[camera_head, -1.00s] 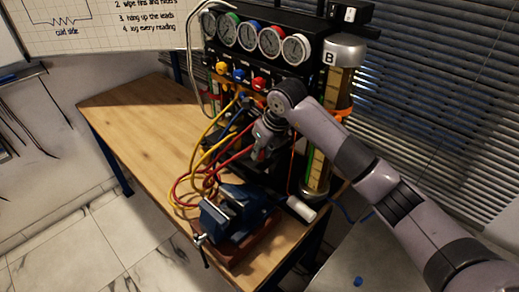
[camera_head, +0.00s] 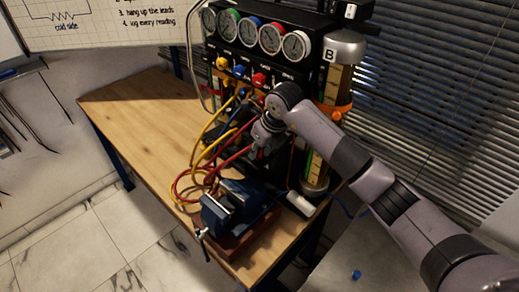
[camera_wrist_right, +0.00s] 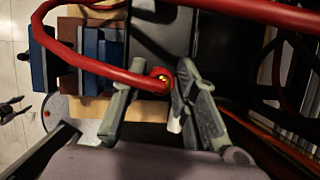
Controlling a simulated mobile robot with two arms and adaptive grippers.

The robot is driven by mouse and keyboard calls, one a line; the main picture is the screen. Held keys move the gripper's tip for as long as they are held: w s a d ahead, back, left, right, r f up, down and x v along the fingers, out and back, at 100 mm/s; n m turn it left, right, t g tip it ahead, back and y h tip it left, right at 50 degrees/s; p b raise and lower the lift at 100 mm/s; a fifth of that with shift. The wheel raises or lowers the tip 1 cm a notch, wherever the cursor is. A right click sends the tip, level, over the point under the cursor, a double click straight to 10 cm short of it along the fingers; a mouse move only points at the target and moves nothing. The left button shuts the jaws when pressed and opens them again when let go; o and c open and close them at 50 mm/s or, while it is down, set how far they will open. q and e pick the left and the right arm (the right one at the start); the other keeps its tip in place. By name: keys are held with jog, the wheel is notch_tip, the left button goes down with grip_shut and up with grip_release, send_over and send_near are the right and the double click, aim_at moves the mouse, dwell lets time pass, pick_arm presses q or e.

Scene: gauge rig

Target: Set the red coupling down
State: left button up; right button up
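My right gripper (camera_head: 263,150) points down beside the gauge rig, above the far side of the blue vise. In the right wrist view the two fingers of this gripper (camera_wrist_right: 153,88) stand apart. The red coupling (camera_wrist_right: 161,80), with a yellow ring in its end, sits between them on the end of the red hose (camera_wrist_right: 85,62). The coupling is close to the right-hand finger, and a narrow gap shows on the other side. The hose crosses in front of the left-hand finger and hides part of it, so I cannot tell if the coupling is gripped. My left gripper is not in view.
The blue vise (camera_head: 232,203) stands at the table's front corner. Yellow hoses (camera_head: 207,130) and the red hose loop behind it. The gauge rig (camera_head: 268,62) and a cylinder marked B (camera_head: 345,50) stand behind. The left part of the wooden table (camera_head: 140,115) is clear.

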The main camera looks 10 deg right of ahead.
jog(key=shift+r, duration=0.3)
jog(key=b+v, duration=0.3)
jog(key=v, duration=0.8)
jog(key=shift+s+r, duration=0.2)
jog(key=shift+r, duration=0.1)
